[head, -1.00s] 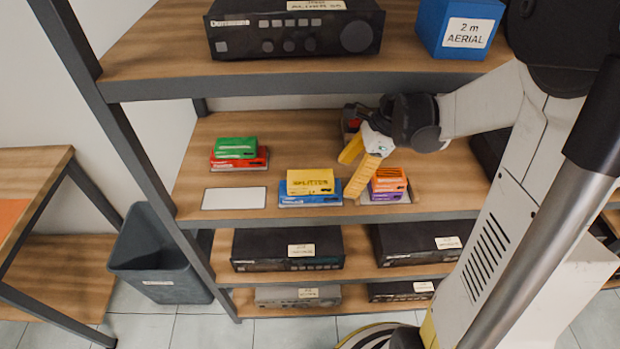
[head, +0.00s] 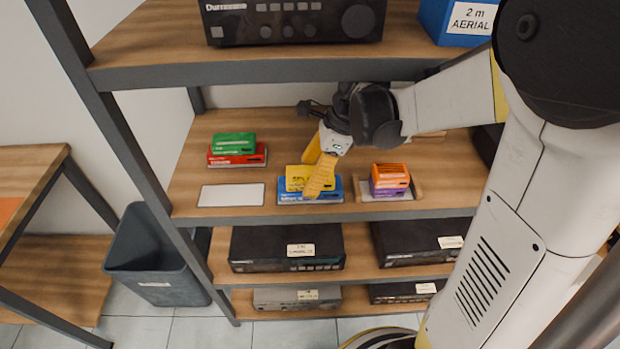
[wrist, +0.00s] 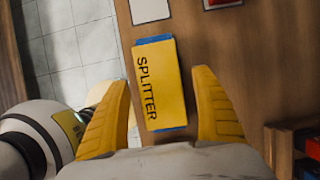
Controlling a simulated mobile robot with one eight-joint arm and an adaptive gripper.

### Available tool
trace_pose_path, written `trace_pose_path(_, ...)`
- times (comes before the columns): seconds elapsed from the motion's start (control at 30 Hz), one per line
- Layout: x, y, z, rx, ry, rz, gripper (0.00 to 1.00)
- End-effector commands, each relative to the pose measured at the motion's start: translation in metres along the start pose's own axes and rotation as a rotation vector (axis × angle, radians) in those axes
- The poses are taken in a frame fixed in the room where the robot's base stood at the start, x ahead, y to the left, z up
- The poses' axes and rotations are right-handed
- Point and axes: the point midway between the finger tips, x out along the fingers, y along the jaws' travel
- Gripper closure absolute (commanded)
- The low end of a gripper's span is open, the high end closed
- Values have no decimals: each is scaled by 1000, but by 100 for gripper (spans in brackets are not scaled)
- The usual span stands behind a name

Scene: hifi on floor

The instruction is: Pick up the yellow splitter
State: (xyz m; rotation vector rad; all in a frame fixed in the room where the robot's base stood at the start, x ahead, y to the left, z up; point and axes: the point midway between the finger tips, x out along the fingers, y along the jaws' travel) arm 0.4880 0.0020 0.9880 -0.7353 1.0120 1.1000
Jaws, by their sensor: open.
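The yellow splitter (head: 296,178) is a small box lying on a blue box (head: 338,188) on the middle shelf. In the head view my gripper's yellow finger covers part of it. In the wrist view the splitter (wrist: 155,85) shows its printed name, with blue edges of the box below showing at its ends. My gripper (head: 316,176) is over the splitter. In the wrist view its two yellow fingers (wrist: 165,110) are open, one on each side of the splitter, with gaps between. Nothing is held.
Left of the blue box lies a blank white plate (head: 231,195). Green (head: 234,143) and red (head: 236,160) boxes are stacked behind it. Orange (head: 390,175) and purple (head: 388,190) boxes are stacked at right. The upper shelf edge (head: 250,75) is above my gripper.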

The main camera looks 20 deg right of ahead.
Motion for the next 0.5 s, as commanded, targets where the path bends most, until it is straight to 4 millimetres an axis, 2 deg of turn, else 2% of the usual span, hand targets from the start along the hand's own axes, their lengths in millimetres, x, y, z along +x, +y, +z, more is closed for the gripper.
trace_pose_path(0.5, 5, 0, -2, 0, 0, 0, 24)
